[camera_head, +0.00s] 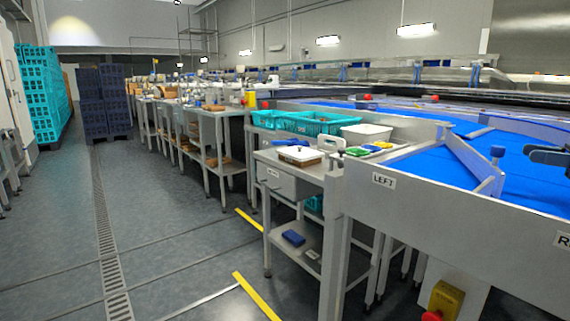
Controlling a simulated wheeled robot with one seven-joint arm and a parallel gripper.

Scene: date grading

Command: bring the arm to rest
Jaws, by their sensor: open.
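The dark end of my arm, my gripper (531,153), shows at the right edge of the head view. It is over the blue conveyor belt (440,172), with its jaws open and pointing left. Nothing shows between the jaws. The rest of my arm is out of the frame.
A grey metal side wall marked LEFT (420,190) borders the belt. Left of it stands a steel bench (285,161) with a white-and-brown tray (300,155). Teal crates (300,123) stand behind. A yellow emergency-stop box (444,299) is low in front. The floor aisle (160,230) at left is clear.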

